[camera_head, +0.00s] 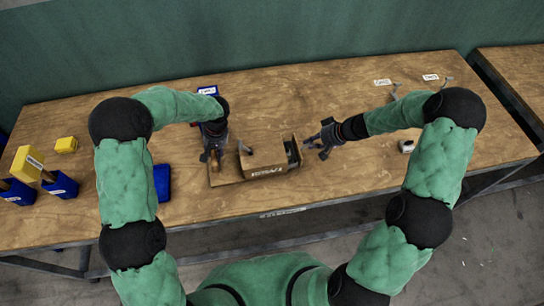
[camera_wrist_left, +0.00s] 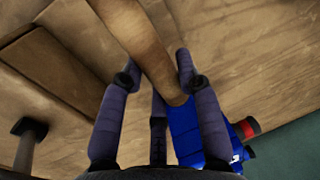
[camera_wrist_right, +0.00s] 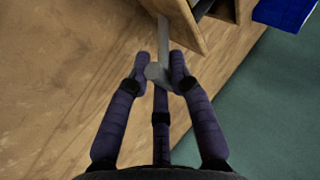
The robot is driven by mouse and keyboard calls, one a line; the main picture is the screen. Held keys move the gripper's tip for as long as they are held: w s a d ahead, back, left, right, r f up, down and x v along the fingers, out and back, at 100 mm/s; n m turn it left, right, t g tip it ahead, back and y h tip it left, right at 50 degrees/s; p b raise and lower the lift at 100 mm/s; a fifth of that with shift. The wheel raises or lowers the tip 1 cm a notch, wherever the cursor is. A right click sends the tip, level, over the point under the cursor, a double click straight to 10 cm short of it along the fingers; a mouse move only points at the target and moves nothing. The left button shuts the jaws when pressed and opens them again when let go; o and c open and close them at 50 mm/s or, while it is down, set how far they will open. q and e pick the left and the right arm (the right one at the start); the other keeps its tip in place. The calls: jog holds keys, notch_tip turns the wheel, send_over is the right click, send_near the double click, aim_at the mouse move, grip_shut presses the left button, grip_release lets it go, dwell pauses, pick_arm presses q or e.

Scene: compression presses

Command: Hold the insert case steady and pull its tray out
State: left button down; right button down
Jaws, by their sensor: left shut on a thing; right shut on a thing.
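The insert case (camera_head: 264,158) is a wooden box on a wooden base with an upright end piece at its left. My left gripper (camera_head: 211,156) is shut on that end piece, a wooden bar (camera_wrist_left: 140,35) between its fingers in the left wrist view. The tray (camera_head: 298,151) sticks partly out of the case's right side, with dark contents visible behind its front panel. My right gripper (camera_head: 321,144) is shut on a grey handle (camera_wrist_right: 163,38) that reaches toward the tray's wooden front (camera_wrist_right: 187,32). The tray's inner end is hidden inside the case.
A blue tray (camera_head: 161,182) lies left of the case. Blue holders with yellow-topped tools (camera_head: 28,163) and a yellow block (camera_head: 66,145) stand at the far left. A white roll (camera_head: 406,146) sits at right. The table (camera_head: 350,180) is clear in front.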

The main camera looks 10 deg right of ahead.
pick_arm(q)
jog(key=shift+s, duration=0.1)
pick_arm(e)
jog(key=shift+w+d, duration=0.2)
jog(key=shift+d, duration=4.2)
jog(key=c, duration=1)
grip_release()
jog(key=shift+c, duration=0.2)
jog(key=v, duration=1.2)
pick_arm(q)
jog(key=c, duration=0.8)
grip_release()
pick_arm(e)
jog(key=shift+a, duration=0.1)
